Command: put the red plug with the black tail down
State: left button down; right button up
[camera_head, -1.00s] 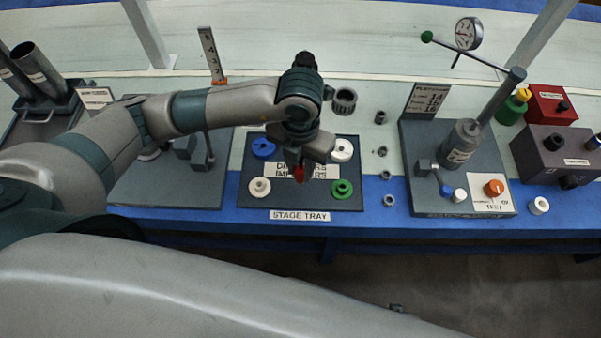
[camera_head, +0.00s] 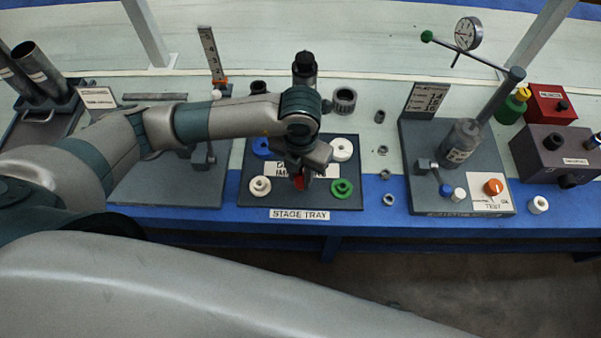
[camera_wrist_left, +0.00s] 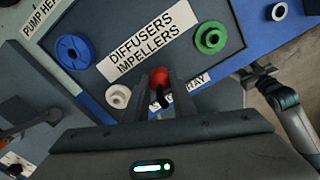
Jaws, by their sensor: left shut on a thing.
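The red plug (camera_head: 298,183) shows below my left gripper (camera_head: 301,180), over the front middle of the stage tray. In the left wrist view the red plug (camera_wrist_left: 159,75) is between the two fingertips of my left gripper (camera_wrist_left: 160,84), which is shut on it. A short black part, likely the tail, shows just below the red in the wrist view. The tray (camera_head: 346,203) has a label reading "diffusers impellers". Whether the plug touches the tray cannot be told. Part of my right arm (camera_wrist_left: 288,98) shows at the right of the wrist view; its jaws are unclear.
Rings sit at the tray's corners: blue (camera_head: 262,148), white (camera_head: 342,150), cream (camera_head: 260,187) and green (camera_head: 342,188). A test stand (camera_head: 425,190) is to the right, with small nuts between. The tray's front middle is free of rings.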

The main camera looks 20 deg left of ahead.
aim_at(300, 175)
pick_arm(q)
jog(key=shift+f, duration=0.15)
jog(key=c, duration=1.5)
grip_release()
notch_tip(300, 175, up, 12)
jog(key=shift+r, duration=0.2)
